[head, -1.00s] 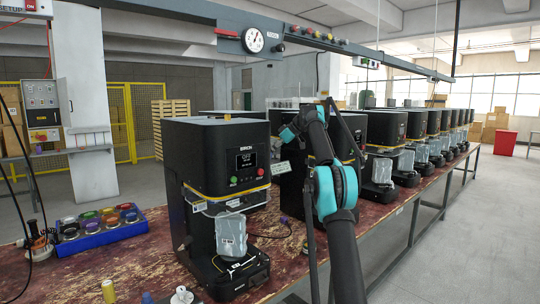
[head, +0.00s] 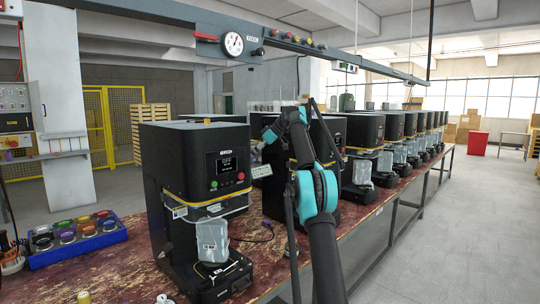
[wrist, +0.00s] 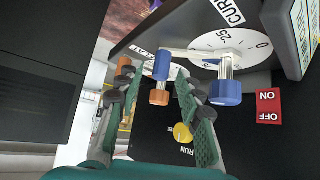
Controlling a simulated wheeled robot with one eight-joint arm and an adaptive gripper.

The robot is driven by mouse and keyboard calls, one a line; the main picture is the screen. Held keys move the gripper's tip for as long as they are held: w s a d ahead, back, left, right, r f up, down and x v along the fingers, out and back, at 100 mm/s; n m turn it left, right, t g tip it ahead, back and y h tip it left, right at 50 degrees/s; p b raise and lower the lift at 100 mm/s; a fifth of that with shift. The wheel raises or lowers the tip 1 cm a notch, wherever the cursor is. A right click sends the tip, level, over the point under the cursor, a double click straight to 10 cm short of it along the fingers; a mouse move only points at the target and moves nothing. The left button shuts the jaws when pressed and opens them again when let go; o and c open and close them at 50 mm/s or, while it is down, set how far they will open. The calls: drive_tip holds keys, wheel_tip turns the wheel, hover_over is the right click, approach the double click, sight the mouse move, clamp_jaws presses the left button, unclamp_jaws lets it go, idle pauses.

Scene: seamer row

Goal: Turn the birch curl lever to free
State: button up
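In the wrist view a white dial (wrist: 225,42) marked CURL, 25 and 0 sits on a dark machine face. A pale arm runs left from the dial towards a handle with blue and orange ends (wrist: 160,80). A second blue knob (wrist: 226,92) on a clear shaft stands in front of the dial. I cannot tell for sure which is the curl lever's grip. My gripper (wrist: 155,80) is open, its fingers on either side of the blue-and-orange handle; contact is not clear. In the head view the gripper is hidden beyond my arm and the machines.
A yellow knob (wrist: 182,133) by a RUN label is near the right finger. A red ON/OFF plate (wrist: 268,106) is at right. In the head view a black machine (head: 195,170) stands nearest on the worn red bench, beside a blue tray of pots (head: 75,250).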

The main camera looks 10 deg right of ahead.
drive_tip(key=shift+v, duration=1.05)
drive_tip(key=s+d, duration=0.5)
drive_tip(key=d, duration=0.7)
drive_tip(key=shift+r, duration=0.45)
drive_tip(key=shift+s, duration=0.1)
